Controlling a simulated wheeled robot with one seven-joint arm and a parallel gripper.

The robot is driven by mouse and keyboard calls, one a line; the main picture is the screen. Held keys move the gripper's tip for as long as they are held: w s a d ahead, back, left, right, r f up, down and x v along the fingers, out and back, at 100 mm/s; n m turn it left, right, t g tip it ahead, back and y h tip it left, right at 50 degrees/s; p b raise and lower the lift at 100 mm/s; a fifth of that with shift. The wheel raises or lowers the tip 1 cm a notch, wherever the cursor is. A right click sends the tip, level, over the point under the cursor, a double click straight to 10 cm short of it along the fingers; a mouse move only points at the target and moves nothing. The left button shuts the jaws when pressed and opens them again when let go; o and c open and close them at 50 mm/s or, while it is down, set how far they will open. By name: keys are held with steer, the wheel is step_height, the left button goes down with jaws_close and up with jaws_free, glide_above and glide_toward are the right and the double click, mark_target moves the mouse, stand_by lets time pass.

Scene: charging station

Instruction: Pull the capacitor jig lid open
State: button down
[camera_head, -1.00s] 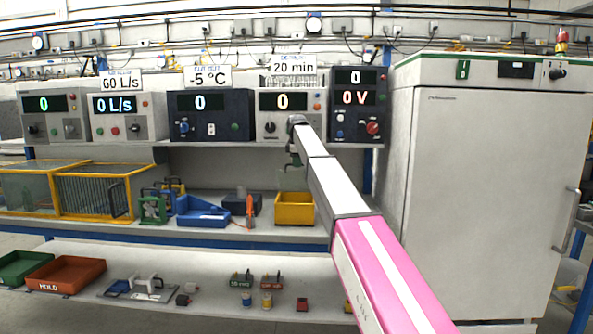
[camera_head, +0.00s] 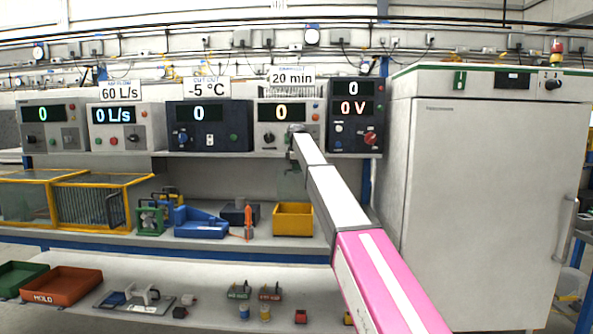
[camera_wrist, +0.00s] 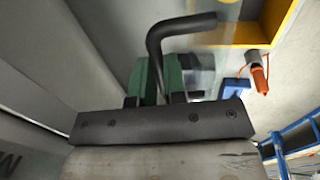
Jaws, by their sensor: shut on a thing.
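My gripper (camera_wrist: 155,78) has green fingers shut on a black bent handle (camera_wrist: 182,24) in the wrist view. The handle curves up from between the fingers and bends to the right. A clear, see-through panel (camera_wrist: 204,62) shows beside the handle; I take it to be the jig lid, but cannot tell how far it is open. In the head view my gripper (camera_head: 294,162) hangs below the end of my arm, above the yellow bin, small and partly hidden. The jig's body cannot be made out clearly there.
A yellow bin (camera_head: 293,219), an orange-handled tool (camera_head: 249,222) and a blue tray (camera_head: 200,224) stand on the bench below. Instrument boxes with displays (camera_head: 210,126) line the shelf above. A large grey cabinet (camera_head: 485,190) stands close on the right of my arm.

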steer(key=shift+f, duration=0.1)
steer(key=c, duration=1.2)
jaws_free()
steer(key=shift+o, duration=0.2)
step_height(320, 180, up, 11)
steer(key=s, duration=0.2)
steer(key=shift+f, duration=0.15)
steer(key=shift+s, duration=0.1)
